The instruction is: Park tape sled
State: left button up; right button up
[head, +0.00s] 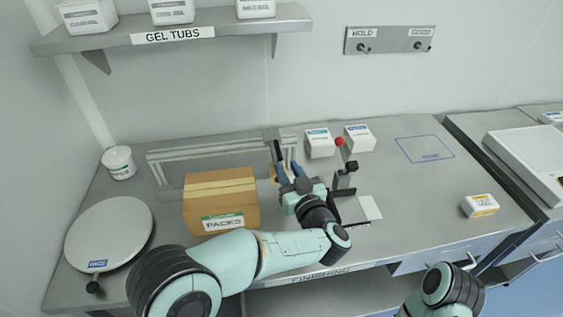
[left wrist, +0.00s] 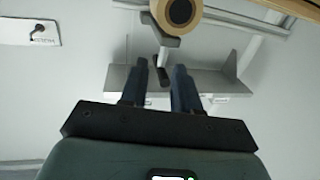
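The tape sled is on the metal rail frame (head: 200,150) behind the carton, mostly hidden by my left gripper in the head view. In the left wrist view its tan tape roll (left wrist: 180,11) with a dark core shows at the top, and a grey stem with a dark-tipped handle (left wrist: 160,68) reaches down from it. My left gripper (head: 289,172) is at the right end of the frame. Its blue fingers (left wrist: 162,78) are apart, with the handle tip between them and a gap on both sides. My right gripper is not in view.
A taped carton (head: 220,203) stands left of my left gripper, in front of the frame. A round turntable (head: 108,234) is at left. The bench's right part is mostly clear.

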pick_arm(q)
jog(key=b+v, duration=0.1)
jog(key=v, duration=0.6)
jog(key=shift+s+d, duration=0.1)
jog(key=shift+d, duration=0.05)
